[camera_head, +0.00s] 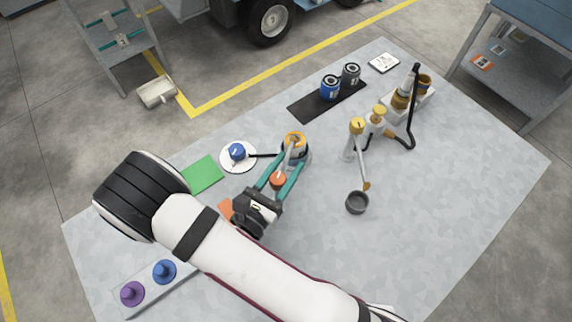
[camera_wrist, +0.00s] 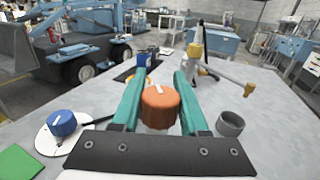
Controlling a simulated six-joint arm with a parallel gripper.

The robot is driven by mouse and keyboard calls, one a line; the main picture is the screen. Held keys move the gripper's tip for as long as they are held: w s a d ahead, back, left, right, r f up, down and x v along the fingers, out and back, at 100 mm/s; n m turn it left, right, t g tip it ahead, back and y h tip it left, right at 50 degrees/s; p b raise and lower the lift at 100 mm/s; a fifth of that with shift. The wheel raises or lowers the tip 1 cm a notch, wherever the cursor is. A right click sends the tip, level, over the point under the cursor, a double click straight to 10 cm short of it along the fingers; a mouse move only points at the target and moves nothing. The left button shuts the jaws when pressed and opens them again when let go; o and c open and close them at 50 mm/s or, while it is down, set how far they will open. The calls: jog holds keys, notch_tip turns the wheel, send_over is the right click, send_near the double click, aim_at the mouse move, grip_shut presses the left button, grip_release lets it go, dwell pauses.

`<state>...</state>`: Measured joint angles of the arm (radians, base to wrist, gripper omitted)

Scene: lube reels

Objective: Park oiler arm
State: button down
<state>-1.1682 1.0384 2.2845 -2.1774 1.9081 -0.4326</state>
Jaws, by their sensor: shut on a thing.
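My gripper (camera_head: 279,178) has its teal fingers on either side of an orange knob and is shut on it. In the wrist view the orange knob (camera_wrist: 160,104) sits between the fingers, with a pale mark on top. In the head view a grey bar runs from near this knob to a round orange-and-dark part (camera_head: 294,143); how they join is partly hidden. A pale post with a yellow cap (camera_head: 357,126) carries a slim arm (camera_head: 363,168), whose gold tip is above or beside a dark cup (camera_head: 357,203). I cannot tell which arm is the oiler arm.
A blue knob on a white disc (camera_head: 237,153), a green patch (camera_head: 203,175) and an orange patch (camera_head: 226,210) lie left of my gripper. Blue and grey cans stand on a black mat (camera_head: 304,107). Clear tabletop (camera_head: 450,200) lies right of the cup.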

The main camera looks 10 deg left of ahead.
jog(key=shift+d+m+h, duration=0.1)
jog(key=shift+m+h, duration=0.2)
jog(key=shift+h, duration=0.1)
dwell(0.5)
jog(key=m+g+h, duration=0.3)
jog(key=shift+s+d+h, duration=0.25)
jog(key=shift+d+h, duration=0.05)
jog(key=shift+h, duration=0.1)
jog(key=shift+s+d+m+g+h, duration=0.2)
jog(key=shift+s+m+g+h, duration=0.55)
jog(key=shift+m+g, duration=1.6)
jog(key=shift+s+d+m+g+h, duration=0.2)
jog(key=shift+m+g+h, duration=1.15)
jog(key=shift+g, duration=1.85)
jog(key=shift+s+d+m+g+h, duration=0.15)
jog(key=shift+s+m+g+h, duration=0.55)
jog(key=shift+m+g, duration=1.75)
jog(key=shift+w+n+g, duration=0.1)
jog(key=shift+n+g, duration=0.15)
jog(key=shift+g, duration=0.15)
jog(key=shift+c, duration=2.1)
grip_release()
